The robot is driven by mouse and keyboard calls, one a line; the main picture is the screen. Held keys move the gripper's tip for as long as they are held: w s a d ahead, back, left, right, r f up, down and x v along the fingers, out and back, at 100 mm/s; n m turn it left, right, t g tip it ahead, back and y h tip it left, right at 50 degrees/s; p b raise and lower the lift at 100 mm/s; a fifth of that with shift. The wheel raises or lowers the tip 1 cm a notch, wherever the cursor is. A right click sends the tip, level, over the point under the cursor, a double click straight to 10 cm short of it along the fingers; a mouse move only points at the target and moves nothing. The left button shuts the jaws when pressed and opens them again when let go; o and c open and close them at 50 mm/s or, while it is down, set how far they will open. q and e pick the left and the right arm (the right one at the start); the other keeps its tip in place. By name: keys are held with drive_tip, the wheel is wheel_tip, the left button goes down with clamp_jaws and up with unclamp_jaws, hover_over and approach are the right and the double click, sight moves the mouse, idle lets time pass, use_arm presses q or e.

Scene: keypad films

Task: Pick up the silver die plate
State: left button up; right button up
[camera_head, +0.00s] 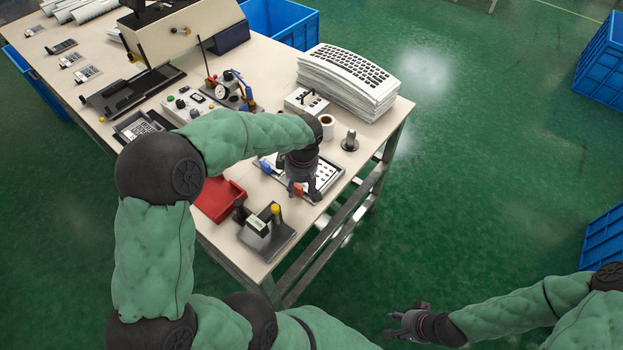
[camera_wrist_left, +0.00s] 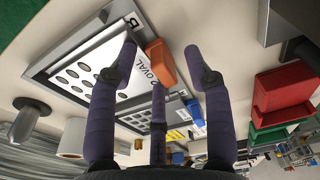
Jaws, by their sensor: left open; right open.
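The silver die plate (camera_head: 328,172) lies near the right front edge of the table in the head view, partly hidden by my left gripper. In the left wrist view the plate (camera_wrist_left: 72,80) shows rows of oval holes and a label reading "OVAL". An orange block (camera_wrist_left: 160,64) sits at its edge. My left gripper (camera_head: 301,194) is above the plate's near side, fingers spread, with nothing held. In the left wrist view its fingers (camera_wrist_left: 160,58) are apart around the orange block; I cannot tell if they touch it. My right gripper (camera_head: 402,326) is open and empty, low, away from the table.
A red tray (camera_head: 219,200) and a small black stand (camera_head: 266,232) lie nearer the front left. A white roll (camera_head: 327,127) and a metal post (camera_head: 350,141) stand behind the plate. A stack of keypad sheets (camera_head: 348,80) is at the back right.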

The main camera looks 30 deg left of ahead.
use_arm(q)
clamp_jaws()
drive_tip(key=shift+r, duration=0.1)
